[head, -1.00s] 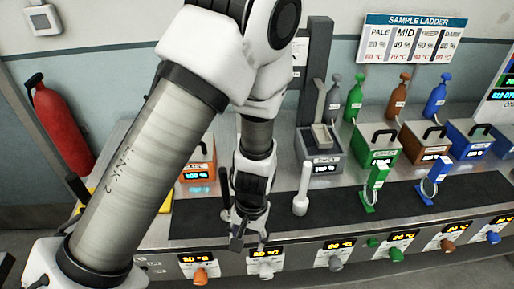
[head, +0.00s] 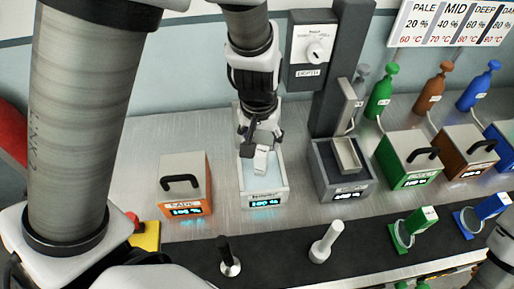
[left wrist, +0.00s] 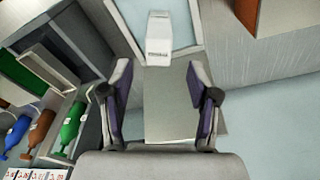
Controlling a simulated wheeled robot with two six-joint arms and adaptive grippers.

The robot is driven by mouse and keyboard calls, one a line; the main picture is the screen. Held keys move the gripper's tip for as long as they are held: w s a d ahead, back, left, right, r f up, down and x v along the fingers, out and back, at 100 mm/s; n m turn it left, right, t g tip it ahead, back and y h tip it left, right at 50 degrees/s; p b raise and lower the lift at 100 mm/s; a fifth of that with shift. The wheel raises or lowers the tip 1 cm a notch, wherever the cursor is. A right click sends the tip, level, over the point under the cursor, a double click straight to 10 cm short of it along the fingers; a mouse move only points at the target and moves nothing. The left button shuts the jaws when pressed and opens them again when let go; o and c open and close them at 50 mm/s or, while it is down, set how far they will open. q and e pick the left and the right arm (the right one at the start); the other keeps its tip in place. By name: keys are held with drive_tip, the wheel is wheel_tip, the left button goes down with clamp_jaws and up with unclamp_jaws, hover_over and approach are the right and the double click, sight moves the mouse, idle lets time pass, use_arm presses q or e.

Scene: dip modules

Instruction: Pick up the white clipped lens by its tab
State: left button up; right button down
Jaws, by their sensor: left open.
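The white clipped lens shows as its white tab (head: 261,158), standing in the white open tank (head: 264,198) in the head view. The tab also shows at the top of the left wrist view (left wrist: 158,36), with a small dark label; the ring part cannot be made out. My left gripper (head: 262,135) is open and empty, over the back of the tank and close to the tab. In the left wrist view its two fingers (left wrist: 158,70) stand apart, with the tab beyond the gap between them. My right gripper is not in view.
An orange box (head: 186,183) stands left of the tank, and a grey box (head: 343,183) with a tall dark post (head: 345,70) right of it. Green (head: 402,237) and blue (head: 484,212) clipped lenses, a black handle (head: 229,257) and a white handle (head: 325,242) stand on the dark mat.

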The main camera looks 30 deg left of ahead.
sight(262, 153)
use_arm(q)
drive_tip(key=shift+w+a+f, duration=0.2)
drive_tip(key=shift+w+f, duration=0.05)
drive_tip(key=shift+f, duration=0.15)
drive_tip(key=shift+s+d+f, duration=0.3)
drive_tip(key=shift+s+f, duration=0.05)
drive_tip(key=shift+f, duration=0.3)
drive_tip(key=shift+s+d+f, duration=0.3)
drive_tip(key=shift+f, duration=0.3)
drive_tip(key=f, duration=0.1)
drive_tip(key=w+f+b, duration=0.1)
drive_tip(key=f, duration=0.1)
drive_tip(key=a+f, duration=0.1)
drive_tip(key=shift+w+f, duration=0.15)
drive_tip(key=shift+w, duration=0.1)
drive_tip(key=shift+s+d, duration=0.1)
drive_tip(key=shift+s+d+r, duration=0.1)
drive_tip(key=shift+s+r, duration=0.1)
drive_tip(key=c, duration=0.9)
clamp_jaws()
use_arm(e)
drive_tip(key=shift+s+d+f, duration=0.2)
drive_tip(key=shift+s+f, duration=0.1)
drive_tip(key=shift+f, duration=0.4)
